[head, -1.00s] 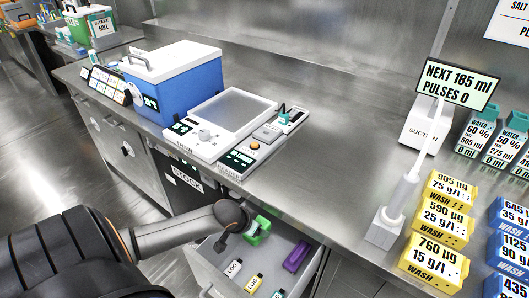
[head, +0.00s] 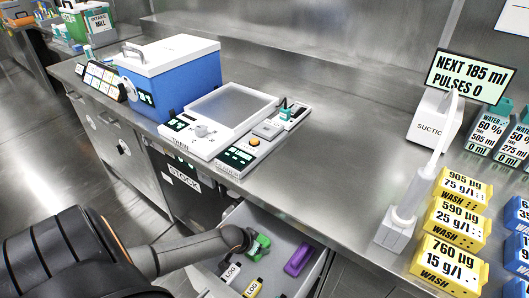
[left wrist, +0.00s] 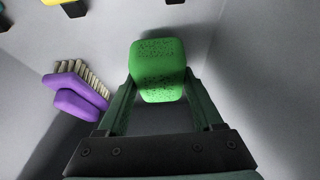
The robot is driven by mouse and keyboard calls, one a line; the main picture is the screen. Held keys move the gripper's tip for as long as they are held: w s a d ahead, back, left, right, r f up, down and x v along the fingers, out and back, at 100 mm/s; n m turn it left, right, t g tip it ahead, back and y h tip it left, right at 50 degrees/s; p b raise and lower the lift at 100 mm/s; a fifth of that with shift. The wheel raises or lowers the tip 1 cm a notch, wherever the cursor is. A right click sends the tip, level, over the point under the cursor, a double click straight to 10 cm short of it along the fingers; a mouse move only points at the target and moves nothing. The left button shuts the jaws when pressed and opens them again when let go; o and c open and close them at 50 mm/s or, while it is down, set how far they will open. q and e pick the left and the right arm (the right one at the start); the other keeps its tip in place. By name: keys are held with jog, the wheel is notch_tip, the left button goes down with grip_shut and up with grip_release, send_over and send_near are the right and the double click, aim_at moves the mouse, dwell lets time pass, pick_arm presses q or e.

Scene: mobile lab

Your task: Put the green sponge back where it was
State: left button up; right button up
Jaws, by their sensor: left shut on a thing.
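The green sponge (head: 261,246) is inside the open drawer (head: 322,262), near its back left part. In the left wrist view the sponge (left wrist: 158,62) sits between the two dark fingers of my left gripper (left wrist: 160,92). The gripper is shut on it. In the head view my left gripper (head: 250,243) reaches into the drawer from the left and hides part of the sponge. I cannot tell whether the sponge touches the drawer floor. My right gripper is not in view.
A purple brush (head: 298,260) lies in the drawer to the right of the sponge; it also shows in the left wrist view (left wrist: 78,92). Log bottles (head: 231,273) lie at the drawer's front. The counter edge overhangs behind. Scales, a blue box (head: 185,85) and yellow wash blocks (head: 446,262) stand above.

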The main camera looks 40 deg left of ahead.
aim_at(262, 238)
pick_arm(q)
jog(key=w, duration=0.2)
jog(key=w+b, duration=0.1)
jog(key=w, duration=0.1)
jog(key=shift+w+a+f, duration=0.1)
jog(key=shift+a+f, duration=0.05)
jog(key=shift+a, duration=0.1)
jog(key=shift+f, duration=0.5)
jog(key=shift+f+b, duration=0.2)
jog(key=shift+b, duration=0.15)
jog(key=o, duration=1.1)
jog(key=shift+c, duration=0.2)
jog(key=shift+o, duration=1.2)
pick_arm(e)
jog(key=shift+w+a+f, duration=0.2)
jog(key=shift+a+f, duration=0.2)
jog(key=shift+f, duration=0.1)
pick_arm(q)
jog(key=shift+r, duration=0.15)
